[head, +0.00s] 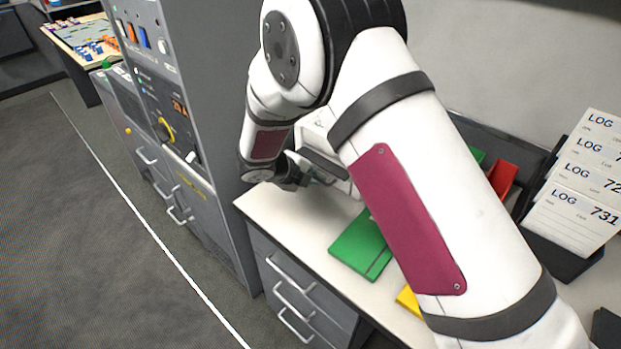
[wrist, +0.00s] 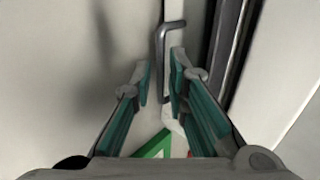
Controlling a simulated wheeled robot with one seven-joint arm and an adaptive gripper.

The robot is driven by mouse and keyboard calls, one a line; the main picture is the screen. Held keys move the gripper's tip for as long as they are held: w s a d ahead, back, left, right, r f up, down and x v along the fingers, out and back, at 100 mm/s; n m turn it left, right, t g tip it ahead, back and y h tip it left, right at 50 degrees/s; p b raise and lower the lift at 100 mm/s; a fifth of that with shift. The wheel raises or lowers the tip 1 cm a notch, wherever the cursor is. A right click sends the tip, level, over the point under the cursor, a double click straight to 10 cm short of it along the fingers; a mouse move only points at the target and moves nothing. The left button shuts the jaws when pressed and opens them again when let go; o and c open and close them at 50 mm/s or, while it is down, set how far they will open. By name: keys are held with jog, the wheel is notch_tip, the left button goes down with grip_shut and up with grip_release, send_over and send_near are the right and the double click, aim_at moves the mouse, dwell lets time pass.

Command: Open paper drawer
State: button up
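A white machine (head: 318,128) stands on the desk, mostly hidden behind my arm in the head view. The paper drawer is not clearly visible there. In the wrist view a grey bar handle (wrist: 162,55) stands out from a pale front panel. My gripper (head: 308,176) is at the machine's near side, low over the desk. The wrist view shows my gripper (wrist: 160,78) with its two green-lined fingers spread apart and nothing held. The handle lies ahead, between the fingertips in the picture. I cannot tell whether the fingers reach around it.
A green folder (head: 358,243) lies on the white desk (head: 290,222) below my arm, with a yellow item (head: 408,300) nearby. Log cards (head: 570,205) stand in a black holder at right. A grey cabinet (head: 215,120) rises at left. Desk drawers with handles (head: 295,325) are below.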

grip_shut()
jog(key=shift+s+a+p, duration=0.35)
jog(key=shift+s+a, duration=0.65)
jog(key=shift+s, duration=0.3)
jog(key=shift+s+a+p, duration=0.3)
jog(key=shift+s+a, duration=0.7)
jog(key=shift+s, duration=0.25)
jog(key=shift+s+a+p, duration=0.35)
jog(key=shift+s+a, duration=0.65)
jog(key=shift+s, duration=0.4)
jog(key=shift+s+a+p, duration=0.3)
jog(key=shift+s+a, duration=1.25)
jog(key=shift+s, duration=0.3)
jog(key=shift+s+a, duration=0.75)
jog(key=shift+s, duration=0.2)
jog(key=shift+s+a, duration=0.7)
jog(key=shift+s, duration=0.2)
